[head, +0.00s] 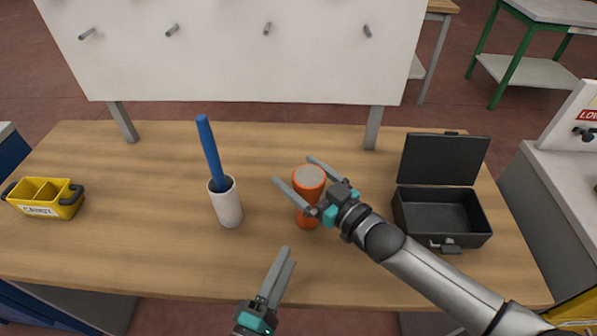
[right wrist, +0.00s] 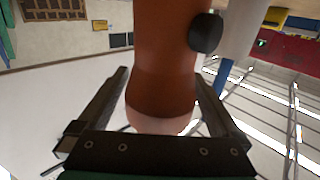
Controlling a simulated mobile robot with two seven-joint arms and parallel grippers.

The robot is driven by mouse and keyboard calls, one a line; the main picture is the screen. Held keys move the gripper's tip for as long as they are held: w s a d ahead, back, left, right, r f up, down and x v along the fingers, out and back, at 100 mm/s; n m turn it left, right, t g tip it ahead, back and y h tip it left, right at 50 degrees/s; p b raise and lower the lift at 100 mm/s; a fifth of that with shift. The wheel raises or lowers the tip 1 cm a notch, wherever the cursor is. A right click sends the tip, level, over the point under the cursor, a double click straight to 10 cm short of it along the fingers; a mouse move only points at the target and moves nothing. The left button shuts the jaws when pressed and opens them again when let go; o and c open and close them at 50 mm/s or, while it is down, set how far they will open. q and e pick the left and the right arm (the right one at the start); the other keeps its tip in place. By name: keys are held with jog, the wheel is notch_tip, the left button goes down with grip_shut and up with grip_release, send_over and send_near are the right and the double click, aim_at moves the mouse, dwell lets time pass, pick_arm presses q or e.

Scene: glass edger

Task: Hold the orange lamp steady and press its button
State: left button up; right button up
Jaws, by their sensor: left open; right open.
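The orange lamp (head: 306,195) stands upright on the wooden table near the middle, with a pale round top. My right gripper (head: 292,169) is open, its two fingers spread on either side of the lamp's upper part. In the right wrist view the lamp (right wrist: 165,60) lies between the open fingers (right wrist: 163,72). A black round button (right wrist: 205,33) sticks out from the lamp's side there; the head view does not show it. My left gripper (head: 286,250) is open and empty at the table's front edge, below and apart from the lamp.
A white cup (head: 227,205) with a blue rod (head: 208,145) stands left of the lamp. An open black box (head: 440,240) is at the right, a yellow caddy (head: 60,208) at the far left. A white pegboard (head: 230,60) rises behind. The table's left middle is clear.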

jog(key=shift+w+a, duration=0.25)
jog(key=shift+c, duration=0.2)
jog(key=c, duration=1.3)
pick_arm(q)
grip_shut()
dwell(1.0)
